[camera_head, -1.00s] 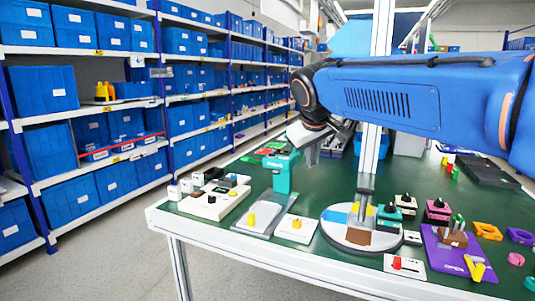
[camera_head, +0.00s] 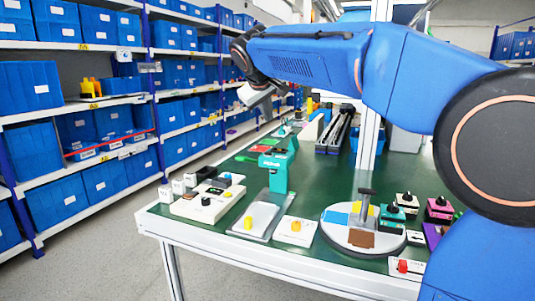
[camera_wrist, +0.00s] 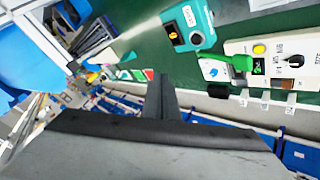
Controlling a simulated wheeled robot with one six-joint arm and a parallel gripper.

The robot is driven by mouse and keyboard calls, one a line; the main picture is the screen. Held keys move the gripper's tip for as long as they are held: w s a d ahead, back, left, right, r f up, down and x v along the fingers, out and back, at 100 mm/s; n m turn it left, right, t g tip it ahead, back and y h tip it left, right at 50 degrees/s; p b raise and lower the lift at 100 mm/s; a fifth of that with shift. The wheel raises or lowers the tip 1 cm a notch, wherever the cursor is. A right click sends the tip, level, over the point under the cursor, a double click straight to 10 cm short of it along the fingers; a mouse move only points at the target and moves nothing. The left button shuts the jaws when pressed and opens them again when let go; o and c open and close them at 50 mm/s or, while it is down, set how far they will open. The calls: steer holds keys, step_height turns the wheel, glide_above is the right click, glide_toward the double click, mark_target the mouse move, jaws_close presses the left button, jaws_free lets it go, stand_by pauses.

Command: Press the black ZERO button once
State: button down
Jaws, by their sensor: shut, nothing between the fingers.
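The beige control panel (camera_head: 186,208) sits at the table's near left corner, with a black round control (camera_head: 206,201) and a yellow button (camera_head: 227,193). No ZERO label is legible, so I cannot tell which black part is the ZERO button. My gripper (camera_head: 256,96) is shut and empty, raised above and beyond the panel. Its fingers (camera_wrist: 163,82) show in the wrist view, apart from the panel.
A round turntable (camera_head: 340,236) and small switch boxes are farther right. Shelves of blue bins (camera_head: 95,130) stand left.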

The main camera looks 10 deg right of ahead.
steer(key=shift+f, duration=0.1)
steer(key=shift+f, duration=4.3)
steer(key=shift+f, duration=0.85)
steer(key=shift+r, duration=0.85)
steer(key=shift+r, duration=2.5)
steer(key=shift+s, duration=0.1)
